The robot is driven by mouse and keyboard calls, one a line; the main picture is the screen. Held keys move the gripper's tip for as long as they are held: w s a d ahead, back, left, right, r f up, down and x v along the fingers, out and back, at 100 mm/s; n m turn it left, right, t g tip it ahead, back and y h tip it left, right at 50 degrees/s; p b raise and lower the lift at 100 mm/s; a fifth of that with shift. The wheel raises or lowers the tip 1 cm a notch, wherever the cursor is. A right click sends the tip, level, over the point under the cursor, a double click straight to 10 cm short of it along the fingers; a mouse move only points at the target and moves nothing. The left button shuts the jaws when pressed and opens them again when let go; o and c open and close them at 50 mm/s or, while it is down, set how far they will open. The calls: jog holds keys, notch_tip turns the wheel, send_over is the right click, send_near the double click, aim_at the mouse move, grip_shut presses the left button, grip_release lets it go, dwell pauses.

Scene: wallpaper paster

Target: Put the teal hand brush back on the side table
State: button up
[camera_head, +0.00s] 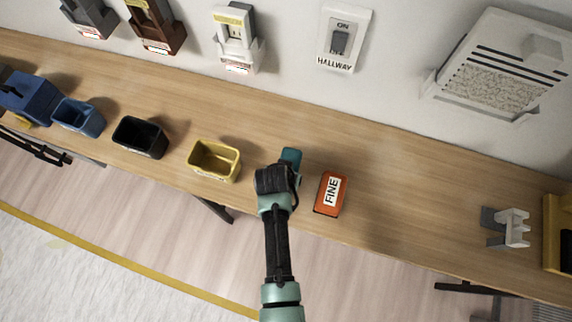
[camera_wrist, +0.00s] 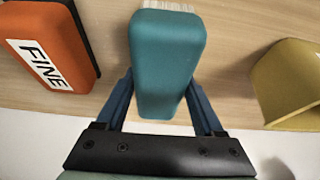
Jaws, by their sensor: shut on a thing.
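The teal hand brush (camera_head: 291,156) is at the end of my arm, over the long wooden table (camera_head: 392,178). In the wrist view the brush (camera_wrist: 166,58) fills the space between the two blue fingers of my gripper (camera_wrist: 161,90), with pale bristles at the top edge. My gripper (camera_head: 284,172) is shut on the brush. In the head view my wrist covers part of the brush. I cannot tell whether the brush touches the tabletop. I cannot tell whether this long table is the side table.
An orange block marked FINE (camera_head: 330,194) lies just right of the brush. A yellow bin (camera_head: 214,160) stands to the left, with a black bin (camera_head: 140,138) and a blue bin (camera_head: 78,117) beyond. A grey-white holder (camera_head: 507,228) is far right. Bare tabletop lies between block and holder.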

jog(key=shift+f, duration=0.25)
jog(key=o, duration=1.4)
jog(key=shift+r, duration=0.1)
